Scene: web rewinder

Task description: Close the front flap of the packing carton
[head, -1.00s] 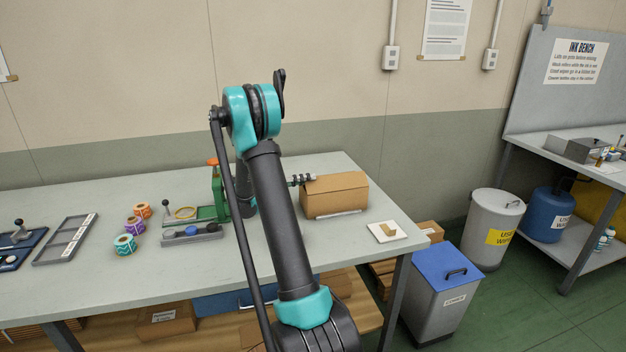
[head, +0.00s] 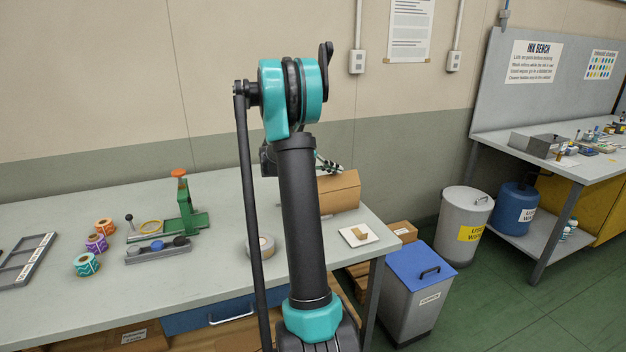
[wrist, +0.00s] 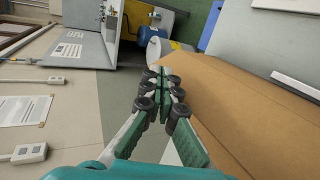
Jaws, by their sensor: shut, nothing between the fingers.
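The packing carton (head: 341,188) is a brown cardboard box at the right end of the workbench, partly behind my arm. Its top looks covered, but I cannot tell how its front flap stands. In the wrist view, brown cardboard (wrist: 225,100) fills much of the right side.
The workbench (head: 200,280) holds a grey tape roll (head: 262,246), a green press (head: 190,210), several coloured rolls and a white tile (head: 358,235). A blue-lidded bin (head: 420,270) and a grey drum (head: 465,222) stand right of it. A wall rises behind.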

